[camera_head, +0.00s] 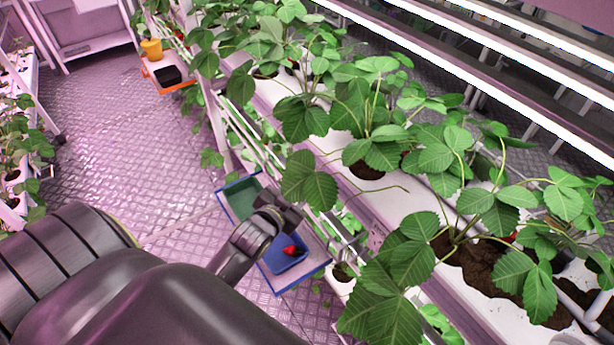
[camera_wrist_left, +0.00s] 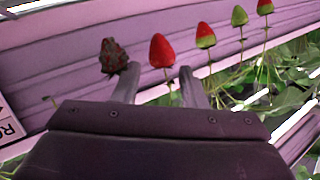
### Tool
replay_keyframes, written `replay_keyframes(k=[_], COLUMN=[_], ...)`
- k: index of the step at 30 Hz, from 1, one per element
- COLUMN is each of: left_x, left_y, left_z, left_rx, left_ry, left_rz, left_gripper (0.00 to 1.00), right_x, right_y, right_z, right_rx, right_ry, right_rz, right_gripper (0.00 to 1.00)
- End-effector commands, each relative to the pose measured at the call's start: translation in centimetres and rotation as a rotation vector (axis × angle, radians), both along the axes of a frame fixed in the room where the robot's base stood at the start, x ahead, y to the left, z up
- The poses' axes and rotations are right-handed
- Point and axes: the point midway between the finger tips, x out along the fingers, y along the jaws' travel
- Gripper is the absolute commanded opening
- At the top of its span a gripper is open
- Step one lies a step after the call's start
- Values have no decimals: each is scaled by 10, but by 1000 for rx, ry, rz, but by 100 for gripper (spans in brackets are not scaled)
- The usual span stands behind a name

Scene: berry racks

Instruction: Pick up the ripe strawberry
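In the left wrist view a fully red, ripe strawberry (camera_wrist_left: 162,50) hangs in front of the white-pink rack channel. My left gripper (camera_wrist_left: 159,70) is open, with one finger on each side of this berry's lower part in the picture; I cannot tell the depth gap, and no contact shows. In the head view my left gripper (camera_head: 280,208) is beside the rack, above the trays, and its fingers are hard to make out. A red strawberry (camera_head: 291,250) shows over the blue tray (camera_head: 274,262); I cannot tell whether it lies inside. My right gripper is not in view.
A dark, rotten-looking berry (camera_wrist_left: 113,56) hangs just left of the left finger. A half-red berry (camera_wrist_left: 205,36), a green one (camera_wrist_left: 239,17) and another half-red one (camera_wrist_left: 264,7) hang to the right. A green tray (camera_head: 240,197) adjoins the blue one. Leaves crowd the rack (camera_head: 345,185).

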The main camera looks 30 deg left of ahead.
Motion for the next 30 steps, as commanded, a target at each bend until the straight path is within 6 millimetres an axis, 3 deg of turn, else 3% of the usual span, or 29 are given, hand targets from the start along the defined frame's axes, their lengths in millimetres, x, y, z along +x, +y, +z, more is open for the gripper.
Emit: replay_keyframes(k=[11,21,30], left_x=[24,59,64], left_y=[3,9,9], left_z=[-5,-15,-17], left_rx=[1,0,0], left_ry=[1,1,0], left_rz=[0,0,-1], left_gripper=[39,39,39], right_x=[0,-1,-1], right_y=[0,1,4], right_z=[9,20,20], right_rx=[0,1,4], right_ry=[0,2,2], right_rz=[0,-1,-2], right_gripper=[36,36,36])
